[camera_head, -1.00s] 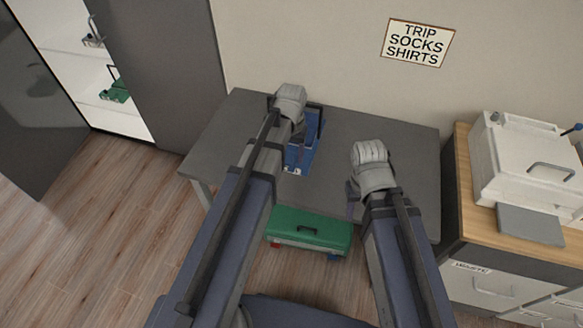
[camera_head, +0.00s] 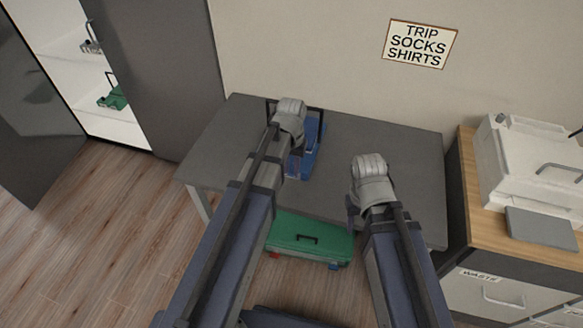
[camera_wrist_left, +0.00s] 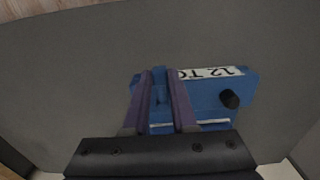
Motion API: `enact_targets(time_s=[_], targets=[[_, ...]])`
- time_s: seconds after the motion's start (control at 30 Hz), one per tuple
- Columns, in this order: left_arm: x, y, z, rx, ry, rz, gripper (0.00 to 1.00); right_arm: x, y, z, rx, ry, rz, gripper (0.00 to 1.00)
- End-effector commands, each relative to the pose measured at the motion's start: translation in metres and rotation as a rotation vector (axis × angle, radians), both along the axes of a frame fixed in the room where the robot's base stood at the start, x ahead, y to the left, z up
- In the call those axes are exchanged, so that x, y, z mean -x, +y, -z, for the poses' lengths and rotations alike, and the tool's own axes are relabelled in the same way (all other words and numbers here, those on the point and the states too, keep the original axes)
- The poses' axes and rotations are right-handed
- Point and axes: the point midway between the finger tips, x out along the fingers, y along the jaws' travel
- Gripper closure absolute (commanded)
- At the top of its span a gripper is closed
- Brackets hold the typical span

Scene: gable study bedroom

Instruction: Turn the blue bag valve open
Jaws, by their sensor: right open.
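The blue bag (camera_head: 311,150) lies on the grey table, partly hidden behind my left gripper in the head view. In the left wrist view the blue bag (camera_wrist_left: 207,97) shows a white label and a round black knob (camera_wrist_left: 229,99) right of the fingers. I cannot tell whether this knob is the valve. My left gripper (camera_wrist_left: 160,74) has its two fingers over the left part of the bag, with a narrow gap and something small and dark blue between the tips. Whether it grips that is unclear. My right gripper (camera_head: 353,207) is open and empty above the table, right of the bag.
A green case (camera_head: 308,238) sits below the table's front edge. A wooden-topped cabinet (camera_head: 480,215) with a white machine (camera_head: 520,170) stands at the right. An open cupboard is at the left. The table's right part is clear.

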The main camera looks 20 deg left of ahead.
Motion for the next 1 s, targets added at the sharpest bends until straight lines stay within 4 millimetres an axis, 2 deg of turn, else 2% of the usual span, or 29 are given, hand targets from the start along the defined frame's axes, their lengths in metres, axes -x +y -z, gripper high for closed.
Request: enact_targets(time_s=[0.03,0.17,0.2,0.67,1.0], targets=[[0.000,0.000,0.000,0.000,0.000,0.000,0.84,0.000,0.000,0.000,0.000,0.000,0.000,0.50],[0.000,0.000,0.000,0.000,0.000,0.000,0.99,0.000,0.000,0.000,0.000,0.000,0.000,0.50],[0.000,0.000,0.000,0.000,0.000,0.000,1.00,0.000,0.000,0.000,0.000,0.000,0.000,0.50],[0.000,-0.001,0.000,0.000,0.000,-0.018,1.00,0.000,0.000,0.000,0.000,0.000,0.000,0.50],[-0.001,-0.011,0.000,0.000,0.000,-0.220,1.00,0.000,0.000,0.000,0.000,0.000,0.000,0.50]])
